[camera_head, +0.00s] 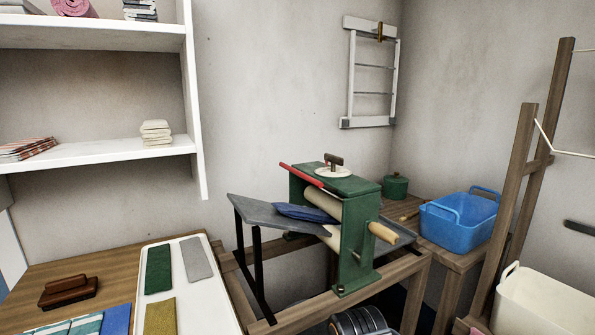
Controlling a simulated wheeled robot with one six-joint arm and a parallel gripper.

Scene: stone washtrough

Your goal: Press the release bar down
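A green mangle (354,238) stands on a wooden frame in the middle of the view. A red bar (302,175), which looks like the release bar, runs along its top left edge. Its far left end sticks out past the green body and sits slightly higher than its near end. A white disc with a dark knob (334,160) is on top of the mangle. A folded blue cloth (303,212) lies on the grey feed board (262,212), with its right end at the pale rollers (322,202). My gripper is not in view.
A wooden table with a white tray (152,255) of cloths and a brown brush (68,290) is at left. A blue tub (459,220) and green pot (395,186) stand behind right. A wooden rack (520,180) rises at right. Air above the mangle is clear.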

